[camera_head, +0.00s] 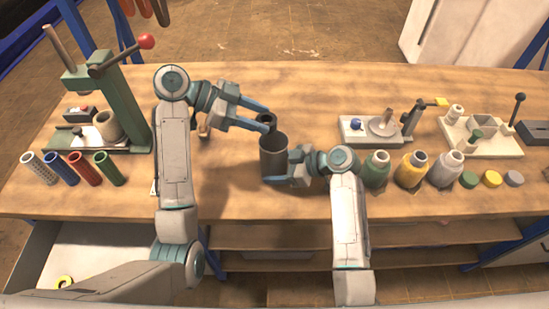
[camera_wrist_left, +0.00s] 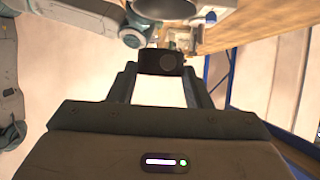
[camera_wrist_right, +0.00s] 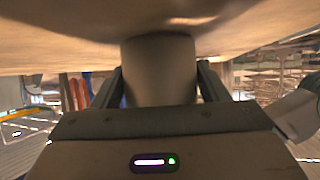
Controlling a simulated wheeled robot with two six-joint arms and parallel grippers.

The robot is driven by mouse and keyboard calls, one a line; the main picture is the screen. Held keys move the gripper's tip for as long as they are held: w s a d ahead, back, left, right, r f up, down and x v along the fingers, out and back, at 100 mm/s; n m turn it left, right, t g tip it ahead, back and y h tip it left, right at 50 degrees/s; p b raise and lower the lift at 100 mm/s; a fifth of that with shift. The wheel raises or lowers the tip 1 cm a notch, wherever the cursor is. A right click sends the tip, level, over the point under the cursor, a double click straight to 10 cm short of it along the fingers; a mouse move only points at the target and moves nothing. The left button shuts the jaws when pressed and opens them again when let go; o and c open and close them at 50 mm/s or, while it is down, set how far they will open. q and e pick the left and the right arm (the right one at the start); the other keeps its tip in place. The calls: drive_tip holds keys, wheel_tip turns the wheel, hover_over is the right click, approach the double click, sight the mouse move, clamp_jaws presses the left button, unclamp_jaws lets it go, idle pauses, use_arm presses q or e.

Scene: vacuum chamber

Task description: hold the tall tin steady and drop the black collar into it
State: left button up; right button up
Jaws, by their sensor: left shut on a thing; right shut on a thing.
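The tall tin (camera_head: 272,160), a dark grey open-topped cylinder, stands upright on the workbench in the middle of the head view. My right gripper (camera_head: 284,168) is shut on its side from the right; the tin also fills the jaws in the right wrist view (camera_wrist_right: 158,72). My left gripper (camera_head: 264,116) is shut on the black collar (camera_head: 267,119), just above the tin's far rim in the head view. The collar sits between the fingertips in the left wrist view (camera_wrist_left: 160,63), with the tin's mouth (camera_wrist_left: 180,10) beyond it. The exact gap between collar and rim is unclear.
A green lever press (camera_head: 124,95) and several coloured tubes (camera_head: 84,168) stand at the left. Several bottles (camera_head: 411,169) stand right of my right gripper, with white fixtures (camera_head: 370,130) behind them. The bench (camera_head: 300,90) behind the tin is clear.

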use_arm(q)
drive_tip(key=shift+f, duration=0.2)
drive_tip(key=o, duration=1.2)
drive_tip(key=v, duration=1.2)
